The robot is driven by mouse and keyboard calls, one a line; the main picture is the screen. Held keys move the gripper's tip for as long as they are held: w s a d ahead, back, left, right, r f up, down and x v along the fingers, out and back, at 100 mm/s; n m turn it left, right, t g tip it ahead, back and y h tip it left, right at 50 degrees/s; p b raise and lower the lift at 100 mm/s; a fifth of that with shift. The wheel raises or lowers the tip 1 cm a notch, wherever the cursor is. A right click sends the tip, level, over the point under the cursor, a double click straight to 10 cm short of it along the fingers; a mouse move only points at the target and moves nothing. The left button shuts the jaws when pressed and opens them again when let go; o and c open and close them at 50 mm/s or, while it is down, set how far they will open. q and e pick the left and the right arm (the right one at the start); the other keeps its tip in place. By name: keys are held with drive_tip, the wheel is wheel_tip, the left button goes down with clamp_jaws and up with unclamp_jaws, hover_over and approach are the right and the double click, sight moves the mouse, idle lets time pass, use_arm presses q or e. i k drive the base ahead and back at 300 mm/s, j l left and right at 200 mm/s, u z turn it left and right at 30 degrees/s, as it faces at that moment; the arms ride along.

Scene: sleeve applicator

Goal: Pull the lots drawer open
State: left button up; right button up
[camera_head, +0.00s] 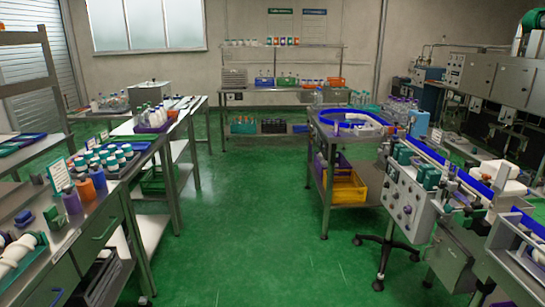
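The left metal bench (110,193) has drawer fronts on its aisle side. I cannot read any label that says which is the lots drawer. Neither of my grippers is in view.
Bottles and a green sign (59,175) stand on the left bench, with a dark crate (98,283) below. A green floor aisle (240,220) is free in the middle. A wheeled stool base (383,250) and a machine (412,200) stand at right.

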sight(307, 97)
drive_tip(key=i+j, duration=0.1)
drive_tip(key=i, duration=8.1)
drive_tip(key=i+z, duration=0.4)
drive_tip(key=i, duration=0.4)
drive_tip(key=i+j+z, duration=0.1)
drive_tip(key=i+z, duration=0.3)
drive_tip(key=i, duration=0.4)
